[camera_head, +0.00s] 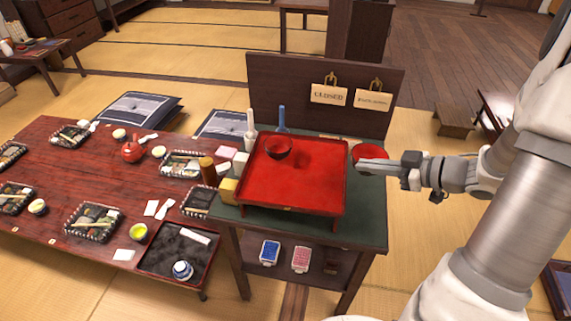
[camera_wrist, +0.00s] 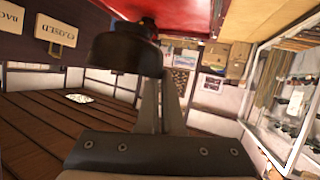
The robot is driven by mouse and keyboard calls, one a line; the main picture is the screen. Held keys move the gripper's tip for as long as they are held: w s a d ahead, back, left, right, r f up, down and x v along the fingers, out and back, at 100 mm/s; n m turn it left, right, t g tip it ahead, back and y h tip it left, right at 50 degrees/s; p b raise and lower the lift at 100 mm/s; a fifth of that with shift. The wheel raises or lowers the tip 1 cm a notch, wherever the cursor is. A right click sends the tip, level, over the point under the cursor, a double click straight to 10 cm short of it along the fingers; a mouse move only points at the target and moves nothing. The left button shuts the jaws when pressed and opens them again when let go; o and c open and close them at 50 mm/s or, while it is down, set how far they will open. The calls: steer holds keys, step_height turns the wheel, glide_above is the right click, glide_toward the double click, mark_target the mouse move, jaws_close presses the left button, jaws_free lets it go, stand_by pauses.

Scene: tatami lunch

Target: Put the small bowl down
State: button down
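The small bowl (camera_head: 371,151), red inside, is at the tips of my gripper (camera_head: 366,164), at the right edge of the red tray in the head view. In the wrist view the bowl (camera_wrist: 122,53) shows as a dark round shape, and the fingers of my gripper (camera_wrist: 158,88) are close together on it. Part of the bowl is hidden behind the fingers in the head view. Its height above the table cannot be told. Another red bowl (camera_head: 279,147) stands on the red tray (camera_head: 318,187), near its far left corner.
The tray stands on a green-topped stand (camera_head: 367,230) with a dark back panel (camera_head: 290,88) carrying two signs. Bottles and small blocks crowd its left side. A low table (camera_head: 60,160) with lunch boxes is at left. Most of the tray is clear.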

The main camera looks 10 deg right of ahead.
steer(key=shift+w+a, duration=0.3)
steer(key=shift+a, duration=0.05)
steer(key=b, duration=0.3)
glide_above(312, 180)
steer(key=s, duration=0.5)
steer(key=f, duration=0.7)
steer(key=shift+s+a, duration=0.15)
steer(key=shift+a, duration=0.05)
steer(key=shift+a+f, duration=0.1)
steer(key=shift+a, duration=0.05)
steer(key=shift+f+b, duration=0.3)
steer(key=shift+f, duration=1.6)
steer(key=shift+f, duration=0.2)
steer(key=c, duration=1)
jaws_free()
steer(key=shift+r, duration=0.1)
steer(key=shift+c, duration=0.2)
steer(key=shift+r, duration=0.1)
